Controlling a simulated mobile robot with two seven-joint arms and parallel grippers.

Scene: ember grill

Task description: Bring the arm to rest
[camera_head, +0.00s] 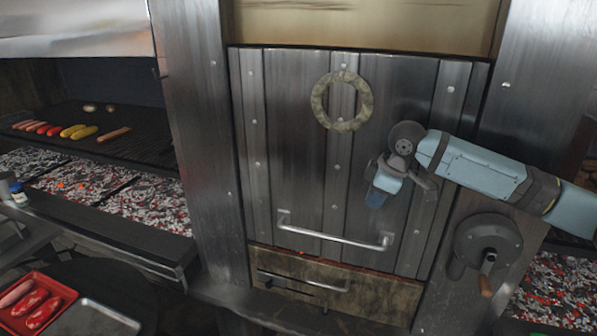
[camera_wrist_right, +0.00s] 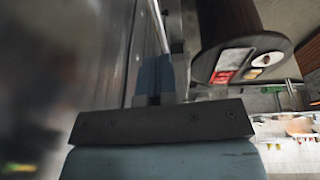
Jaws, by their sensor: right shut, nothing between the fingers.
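My right arm comes in from the right in the head view, bent in front of the metal grill door (camera_head: 300,150). My right gripper (camera_head: 376,198) hangs downward before the door, above the right end of its horizontal bar handle (camera_head: 335,237). Its fingers look close together and hold nothing. In the right wrist view the shut fingers (camera_wrist_right: 155,72) show at the centre, beside the bright door surface at left. I cannot tell the exact gap between the gripper and the door. My left gripper is in neither view.
A crank wheel (camera_head: 488,245) with a wooden handle is at right. At left, sausages and vegetables lie on a grill grate (camera_head: 140,140) over glowing coals (camera_head: 150,205). A red tray (camera_head: 62,292) of meat sits on a round dark table (camera_head: 135,285) at lower left.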

